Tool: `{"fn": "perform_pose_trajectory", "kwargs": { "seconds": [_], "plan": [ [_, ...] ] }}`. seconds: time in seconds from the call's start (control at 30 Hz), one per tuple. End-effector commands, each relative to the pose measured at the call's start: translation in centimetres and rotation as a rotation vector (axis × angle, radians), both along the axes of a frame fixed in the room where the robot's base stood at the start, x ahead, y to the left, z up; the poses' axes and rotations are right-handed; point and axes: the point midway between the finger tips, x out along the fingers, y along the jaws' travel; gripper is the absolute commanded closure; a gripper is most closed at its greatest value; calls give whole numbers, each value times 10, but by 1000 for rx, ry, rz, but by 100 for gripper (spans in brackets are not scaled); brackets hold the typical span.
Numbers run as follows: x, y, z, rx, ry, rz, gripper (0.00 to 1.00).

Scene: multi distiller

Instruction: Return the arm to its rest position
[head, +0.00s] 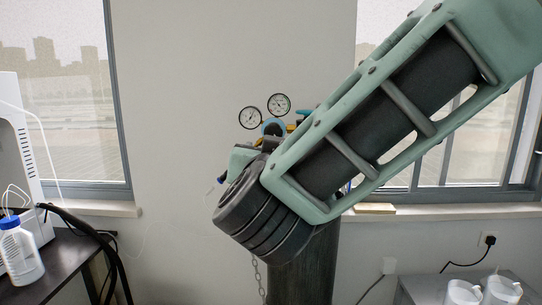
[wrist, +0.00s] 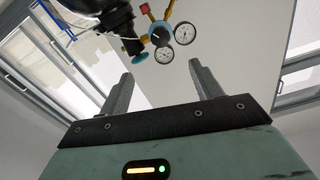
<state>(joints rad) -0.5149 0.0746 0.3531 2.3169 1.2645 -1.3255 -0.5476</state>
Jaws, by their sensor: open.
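My arm crosses the right half of the head view, a green frame around a dark cylinder, ending in a dark ribbed joint. My gripper (wrist: 160,85) shows in the wrist view, with two grey fingers wide apart and nothing between them. In the head view the gripper is mostly hidden behind the arm. A gas regulator with two round gauges (head: 265,108) stands behind the arm in the head view. It also shows beyond the fingers in the wrist view (wrist: 160,38), on a dark cylinder top (wrist: 97,12).
A dark gas cylinder (head: 305,265) with a chain stands below the arm. At left, a dark table (head: 70,265) holds a white machine (head: 15,150) and a blue-capped bottle (head: 20,250). At lower right, a grey table (head: 425,288) holds white jugs (head: 463,293). Windows flank the wall.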

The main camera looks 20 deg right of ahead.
Motion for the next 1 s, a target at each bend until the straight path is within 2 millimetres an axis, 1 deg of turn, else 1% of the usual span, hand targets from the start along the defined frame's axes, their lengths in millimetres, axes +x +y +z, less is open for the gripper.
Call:
{"fn": "perform_pose_trajectory", "kwargs": {
  "seconds": [0.13, 0.23, 0.37, 0.47, 0.5, 0.6, 0.67, 0.73, 0.87, 0.9, 0.97, 1.0],
  "plan": [
    [0, 0, 0, 0, 1, 3, 35],
    [3, 10, -5, 13, 22, 65, 35],
    [4, 38, -21, 36, 94, 237, 35],
    [-2, 66, -39, 47, 183, 404, 35],
    [-7, 76, -48, 47, 226, 468, 35],
    [-24, 97, -70, 42, 341, 614, 35],
    [-37, 106, -85, 31, 422, 694, 35],
    [-55, 114, -103, 13, 519, 778, 35],
    [-94, 117, -136, -39, 722, 903, 35],
    [-107, 114, -146, -61, 789, 933, 35],
    [-126, 107, -161, -94, 891, 969, 35],
    [-139, 101, -170, -119, 961, 987, 35]
  ]
}}
